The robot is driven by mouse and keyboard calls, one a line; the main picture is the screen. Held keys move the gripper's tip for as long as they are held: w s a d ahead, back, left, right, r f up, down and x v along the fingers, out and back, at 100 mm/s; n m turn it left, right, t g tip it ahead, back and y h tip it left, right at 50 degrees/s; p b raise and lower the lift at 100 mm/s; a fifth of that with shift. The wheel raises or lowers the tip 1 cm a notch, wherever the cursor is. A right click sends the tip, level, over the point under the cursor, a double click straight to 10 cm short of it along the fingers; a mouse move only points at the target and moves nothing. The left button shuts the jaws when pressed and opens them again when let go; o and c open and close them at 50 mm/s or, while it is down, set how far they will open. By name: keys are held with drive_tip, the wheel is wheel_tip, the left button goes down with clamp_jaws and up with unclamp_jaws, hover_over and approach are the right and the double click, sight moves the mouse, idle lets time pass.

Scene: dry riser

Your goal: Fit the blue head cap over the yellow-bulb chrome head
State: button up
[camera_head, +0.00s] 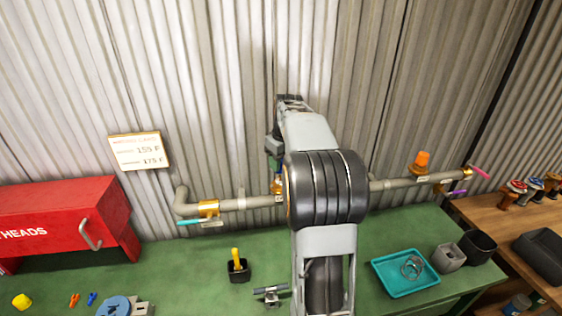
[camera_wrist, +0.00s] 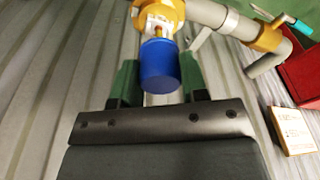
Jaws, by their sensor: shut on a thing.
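The blue head cap (camera_wrist: 159,68) is between the two green fingers of my gripper (camera_wrist: 157,76) in the wrist view. My gripper is shut on it. Just beyond the cap's far end, a pale metallic head (camera_wrist: 158,28) with a small reddish detail sits on a brass fitting (camera_wrist: 158,10) of the grey pipe. The cap lines up closely with this head and overlaps it in the picture. I cannot tell whether it is around the head or short of it. A yellow bulb is not clear. In the head view my arm covers most of this spot.
The grey pipe (camera_head: 400,183) runs along the corrugated wall, with an orange cap (camera_head: 422,160) upright at its right fitting. The green bench (camera_head: 200,265) below holds a teal tray (camera_head: 405,288), grey cups and a black holder (camera_head: 238,270). A red box (camera_head: 65,220) stands left.

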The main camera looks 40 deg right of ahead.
drive_tip(key=shift+f+b, duration=1.3)
drive_tip(key=shift+f, duration=0.65)
drive_tip(key=o, duration=1)
drive_tip(key=shift+c, duration=0.2)
drive_tip(key=shift+r, duration=0.1)
drive_tip(key=r, duration=0.4)
drive_tip(key=s+r, duration=0.1)
drive_tip(key=r, duration=0.4)
drive_tip(key=s+r, duration=0.1)
drive_tip(key=r, duration=0.3)
drive_tip(key=shift+d+r, duration=0.1)
drive_tip(key=shift+r, duration=0.2)
